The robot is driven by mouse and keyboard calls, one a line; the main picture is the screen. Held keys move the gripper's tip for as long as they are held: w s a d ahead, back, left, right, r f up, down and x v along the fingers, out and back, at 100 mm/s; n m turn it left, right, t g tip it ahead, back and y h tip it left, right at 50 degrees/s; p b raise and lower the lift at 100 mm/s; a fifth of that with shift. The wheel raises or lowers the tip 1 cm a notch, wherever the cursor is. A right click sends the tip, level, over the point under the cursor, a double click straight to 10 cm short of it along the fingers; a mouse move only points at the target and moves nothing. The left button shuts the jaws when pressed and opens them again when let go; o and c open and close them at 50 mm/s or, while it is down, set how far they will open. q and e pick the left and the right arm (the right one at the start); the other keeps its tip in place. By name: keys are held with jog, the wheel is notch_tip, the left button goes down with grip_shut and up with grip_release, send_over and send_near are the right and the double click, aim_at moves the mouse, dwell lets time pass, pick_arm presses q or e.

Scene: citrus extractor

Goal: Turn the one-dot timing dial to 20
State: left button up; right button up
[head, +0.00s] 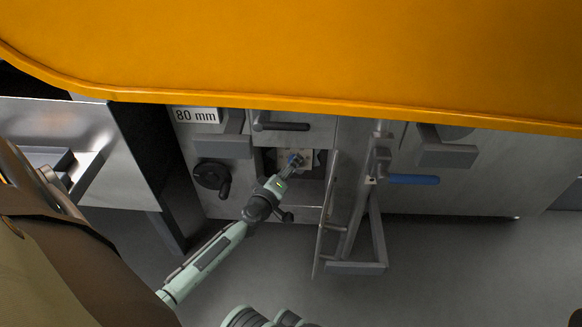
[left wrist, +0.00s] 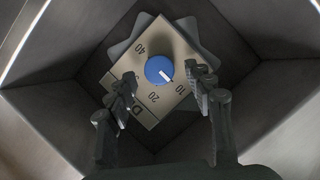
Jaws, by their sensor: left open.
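The timing dial (left wrist: 159,69) is a round blue knob with a white pointer line, on a pale square plate (left wrist: 148,50) marked 10, 20 and 40. The pointer aims to the lower right, close to the 10. Lettering on the plate is partly hidden by a finger, and I cannot make out a one-dot mark. My left gripper (left wrist: 166,88) is open, with its fingers to either side of the dial in the left wrist view; I cannot tell whether they touch it. In the head view the left gripper (head: 288,171) reaches into a recess in front of the dial (head: 292,159).
The plate sits deep in a grey-walled recess (left wrist: 60,45). In the head view, a black hand crank (head: 210,177) is left of it, a horizontal handle (head: 283,127) above, and an open frame with a blue handle (head: 412,179) to the right. An orange panel (head: 320,50) overhangs the machine.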

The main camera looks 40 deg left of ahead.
pick_arm(q)
jog(key=shift+w+a+f, duration=0.1)
jog(key=shift+w+a, duration=0.05)
jog(key=shift+w, duration=0.45)
